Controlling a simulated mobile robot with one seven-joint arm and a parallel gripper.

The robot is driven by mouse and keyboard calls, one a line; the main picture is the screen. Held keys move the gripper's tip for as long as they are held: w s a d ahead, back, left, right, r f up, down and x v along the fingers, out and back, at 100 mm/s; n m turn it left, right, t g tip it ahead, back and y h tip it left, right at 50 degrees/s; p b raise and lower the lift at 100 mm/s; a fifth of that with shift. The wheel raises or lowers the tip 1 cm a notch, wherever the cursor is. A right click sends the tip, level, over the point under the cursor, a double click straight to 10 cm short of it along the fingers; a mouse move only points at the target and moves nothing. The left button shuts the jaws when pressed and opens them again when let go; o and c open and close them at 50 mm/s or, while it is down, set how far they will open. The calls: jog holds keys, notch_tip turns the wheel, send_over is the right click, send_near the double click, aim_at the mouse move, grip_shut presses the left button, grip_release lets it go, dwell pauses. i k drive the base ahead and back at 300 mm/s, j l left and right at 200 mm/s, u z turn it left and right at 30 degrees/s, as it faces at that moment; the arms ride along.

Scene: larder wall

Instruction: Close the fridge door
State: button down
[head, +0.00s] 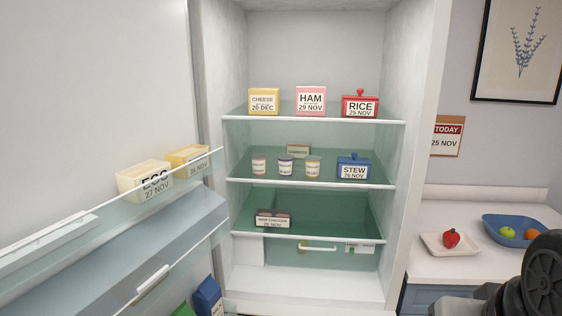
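The fridge (316,40) stands open in the middle of the head view, with its glass shelves and contents in plain sight. Its door (95,80) is swung wide open on the left, its inner side facing me. The door racks hold an egg box (145,178), a yellow box (186,158) and, lower down, a blue carton (207,296) and something green. The door's outer side and handle are hidden. A dark part of my arm shows at the lower right edge. My gripper's fingers are not in view.
Shelves hold a cheese box (264,101), ham box (311,100), red rice box (360,104), small pots and a blue stew box (354,168). Right of the fridge, a counter (440,268) bears a plate (433,247) with a red fruit and a blue bowl (500,236) of fruit.

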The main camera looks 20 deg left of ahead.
aim_at(91, 90)
jog(key=k+j, duration=0.2)
jog(key=j, duration=0.3)
jog(key=k+j, duration=0.15)
jog(key=j, duration=0.3)
jog(key=k+j+z, duration=0.1)
jog(key=j, duration=0.4)
jog(key=k+j, duration=0.3)
jog(key=j, duration=0.15)
jog(key=k+j, duration=0.2)
jog(key=j, duration=0.25)
jog(key=k+j, duration=0.2)
jog(key=j, duration=0.3)
jog(key=k+j+z, duration=0.1)
jog(key=j, duration=0.35)
jog(key=k+j, duration=0.3)
jog(key=j, duration=0.15)
jog(key=i+j+z, duration=0.1)
jog(key=i+j, duration=0.25)
jog(key=i, duration=0.15)
